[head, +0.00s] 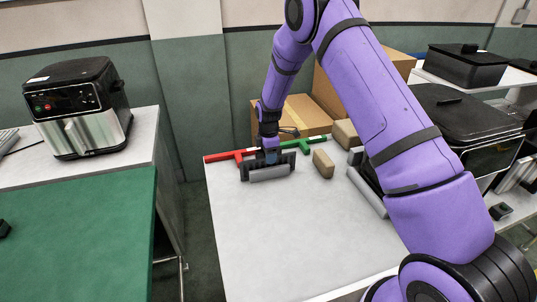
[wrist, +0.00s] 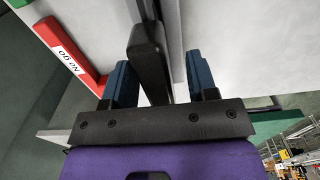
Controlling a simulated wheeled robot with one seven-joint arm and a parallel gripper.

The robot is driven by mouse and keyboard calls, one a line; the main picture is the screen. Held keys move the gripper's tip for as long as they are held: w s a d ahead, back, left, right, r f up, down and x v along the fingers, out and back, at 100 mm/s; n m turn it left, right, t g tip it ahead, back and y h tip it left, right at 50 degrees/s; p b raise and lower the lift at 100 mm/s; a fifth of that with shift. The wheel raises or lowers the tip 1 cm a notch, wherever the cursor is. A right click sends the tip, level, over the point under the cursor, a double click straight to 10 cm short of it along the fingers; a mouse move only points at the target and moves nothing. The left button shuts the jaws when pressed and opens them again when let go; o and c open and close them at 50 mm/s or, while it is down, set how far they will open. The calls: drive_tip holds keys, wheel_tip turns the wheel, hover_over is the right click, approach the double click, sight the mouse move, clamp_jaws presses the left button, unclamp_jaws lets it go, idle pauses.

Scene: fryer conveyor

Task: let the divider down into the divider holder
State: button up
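My gripper (head: 271,156) is at the far side of the white table, pointing down over a dark frame with raised ends (head: 245,171), which looks like the divider holder. A pale grey bar (head: 270,174) runs along the front of this frame. In the wrist view the blue fingers of my gripper (wrist: 160,80) stand either side of a black upright piece (wrist: 148,55), apparently part of the divider, with gaps showing beside it. The gripper looks open around it. How deep the divider sits in the holder is hidden by the gripper.
A red marker (head: 222,156), reading "NO GO" in the wrist view (wrist: 70,50), and a green marker (head: 306,144) flank the frame. A brown block (head: 323,164) lies to the right, with cardboard boxes (head: 300,113) behind. The white table's front (head: 280,240) is clear.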

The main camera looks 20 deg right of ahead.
wheel_tip(320, 180, up, 11)
drive_tip(key=shift+f, duration=0.1)
drive_tip(key=s+d+r+m+t, duration=0.15)
drive_tip(key=s+r+m, duration=0.25)
drive_tip(key=s+r, duration=0.7)
drive_tip(key=s+d+r+m+t, duration=0.1)
drive_tip(key=s+d+r+m, duration=0.35)
drive_tip(key=r, duration=0.95)
drive_tip(key=s+r+m+t, duration=0.1)
drive_tip(key=s+m, duration=0.3)
drive_tip(key=s, duration=1)
drive_tip(key=s+r+m+t, duration=0.1)
drive_tip(key=s+r+m, duration=0.3)
drive_tip(key=s, duration=1)
drive_tip(key=shift+s+d+m+t, duration=0.35)
drive_tip(key=shift+d+m, duration=0.1)
drive_tip(key=shift+m, duration=0.3)
